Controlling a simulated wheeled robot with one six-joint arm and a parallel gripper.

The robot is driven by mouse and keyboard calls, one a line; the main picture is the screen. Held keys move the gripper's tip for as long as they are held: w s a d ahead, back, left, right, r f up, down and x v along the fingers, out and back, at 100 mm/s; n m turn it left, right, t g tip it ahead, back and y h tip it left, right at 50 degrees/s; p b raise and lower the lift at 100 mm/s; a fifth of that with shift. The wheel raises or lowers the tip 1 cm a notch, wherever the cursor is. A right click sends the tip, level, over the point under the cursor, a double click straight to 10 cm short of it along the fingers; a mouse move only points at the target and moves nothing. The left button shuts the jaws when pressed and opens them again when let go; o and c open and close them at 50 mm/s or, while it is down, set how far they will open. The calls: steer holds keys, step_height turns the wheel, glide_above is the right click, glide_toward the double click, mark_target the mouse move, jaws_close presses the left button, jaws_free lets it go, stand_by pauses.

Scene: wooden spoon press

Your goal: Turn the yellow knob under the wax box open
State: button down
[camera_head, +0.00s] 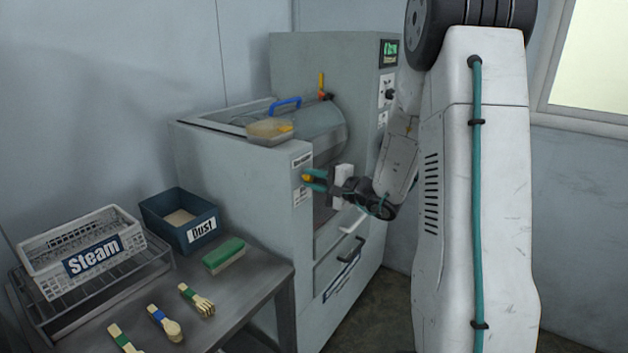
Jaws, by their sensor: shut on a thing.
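The yellow knob (307,178) sits on the front face of the grey machine (235,180), between small labels and below the wax box (270,130). The wax box is a clear, yellowish tray on the machine's top edge. My gripper (314,180) has teal fingertips and reaches the machine from the right. It is shut on the yellow knob, with one finger above and one below it. Only a small part of the knob shows, so its turned angle cannot be told.
A metal table (235,295) at the left holds a white Steam basket (40,240) on a rack, a blue Dust bin (160,215), a green-topped brush (225,252) and several wooden utensils (165,323). A drawer (338,265) with a handle is below my gripper.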

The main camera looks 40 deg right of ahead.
steer(key=c, duration=1.3)
jaws_free()
steer(key=shift+o, duration=0.2)
steer(key=shift+s+d, duration=0.1)
steer(key=v, duration=0.7)
steer(key=shift+s, duration=0.3)
steer(key=shift+d, duration=0.1)
